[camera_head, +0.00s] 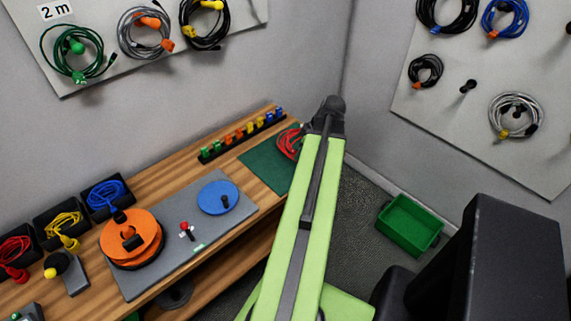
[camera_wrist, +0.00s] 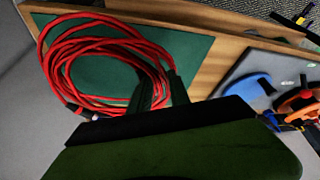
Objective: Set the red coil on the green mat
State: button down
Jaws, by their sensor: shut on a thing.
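The red coil (camera_wrist: 101,37) is a bundle of red cable loops. It fills the upper left of the wrist view, over the green mat (camera_wrist: 196,47). My gripper (camera_wrist: 162,88) is shut on the coil's edge. I cannot tell whether the coil touches the mat. In the head view the coil (camera_head: 289,143) shows at the far end of the bench, beside my arm's tip, over the green mat (camera_head: 262,167). My arm hides part of the coil and mat there, and most of my gripper.
A grey board with an orange reel (camera_head: 131,236) and a blue disc (camera_head: 218,197) lies left of the mat. A rack of coloured pegs (camera_head: 240,134) stands behind it. Black bins (camera_head: 105,196) with cables stand at the left. A green crate (camera_head: 409,224) sits on the floor.

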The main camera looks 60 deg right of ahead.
aim_at(291, 149)
jog(key=w+f+b, duration=0.1)
jog(key=w, duration=0.1)
jog(key=w+f+b, duration=0.1)
jog(key=w+f, duration=0.1)
jog(key=w, duration=0.1)
jog(key=w+f+b, duration=0.1)
jog(key=w, duration=0.1)
jog(key=shift+w+d+f, duration=0.15)
jog(key=shift+w+f, duration=0.1)
jog(key=shift+f, duration=0.05)
notch_tip(291, 149, down, 4)
jog(key=b, duration=0.4)
jog(key=shift+f+b, duration=0.2)
jog(key=shift+b, duration=0.15)
jog(key=shift+r, duration=0.25)
jog(key=shift+f, duration=0.25)
jog(key=c, duration=1.2)
grip_release()
jog(key=shift+r, duration=0.15)
jog(key=p+v, duration=1.2)
jog(key=shift+r, duration=0.3)
jog(key=shift+f, duration=0.15)
